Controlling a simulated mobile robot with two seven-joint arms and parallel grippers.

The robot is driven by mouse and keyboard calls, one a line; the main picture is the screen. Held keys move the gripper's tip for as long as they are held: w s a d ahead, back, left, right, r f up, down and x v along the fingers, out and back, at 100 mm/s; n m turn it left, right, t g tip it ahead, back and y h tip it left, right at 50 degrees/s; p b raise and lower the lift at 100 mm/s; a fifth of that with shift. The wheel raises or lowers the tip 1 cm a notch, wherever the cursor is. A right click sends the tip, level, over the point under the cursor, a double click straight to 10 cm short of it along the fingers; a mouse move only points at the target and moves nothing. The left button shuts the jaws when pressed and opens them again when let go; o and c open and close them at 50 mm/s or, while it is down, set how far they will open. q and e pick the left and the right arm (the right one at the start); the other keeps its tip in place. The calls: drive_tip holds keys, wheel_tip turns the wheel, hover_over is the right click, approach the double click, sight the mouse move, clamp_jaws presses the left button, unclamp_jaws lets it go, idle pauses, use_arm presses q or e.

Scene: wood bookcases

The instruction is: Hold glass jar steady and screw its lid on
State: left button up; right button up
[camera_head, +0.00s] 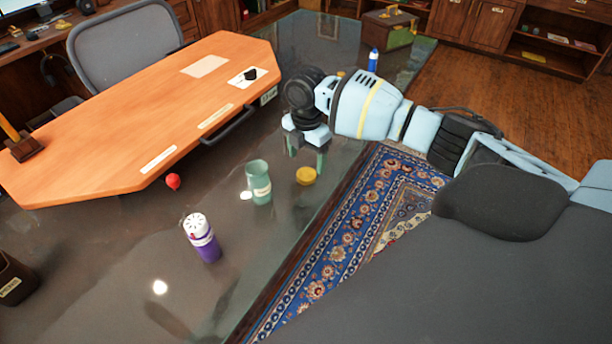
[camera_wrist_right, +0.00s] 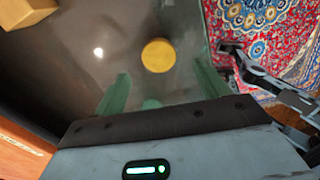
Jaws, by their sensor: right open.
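The green glass jar (camera_head: 258,183) stands upright and without a lid on the dark glossy table (camera_head: 130,270) in the head view. The round yellow lid (camera_head: 306,176) lies flat on the table to the right of the jar, apart from it. My right gripper (camera_head: 306,166) is open and empty, above and behind the lid. In the right wrist view the lid (camera_wrist_right: 158,55) shows beyond the spread green fingers (camera_wrist_right: 160,90). A green shape low between the fingers is too cut off to name. My left gripper is not in view.
A purple bottle with a white top (camera_head: 202,238) stands left of and nearer than the jar. A small red object (camera_head: 173,181) lies by the orange desk board (camera_head: 130,120). A blue bottle (camera_head: 373,60) stands far back. A patterned rug (camera_head: 350,215) lies beyond the table's right edge.

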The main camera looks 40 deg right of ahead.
sight(306, 174)
drive_tip(key=shift+f, duration=0.25)
wheel_tip(306, 174, down, 4)
drive_tip(key=shift+f, duration=0.35)
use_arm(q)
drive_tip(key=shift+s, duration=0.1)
use_arm(e)
drive_tip(key=c, duration=0.9)
drive_tip(key=shift+c, duration=0.8)
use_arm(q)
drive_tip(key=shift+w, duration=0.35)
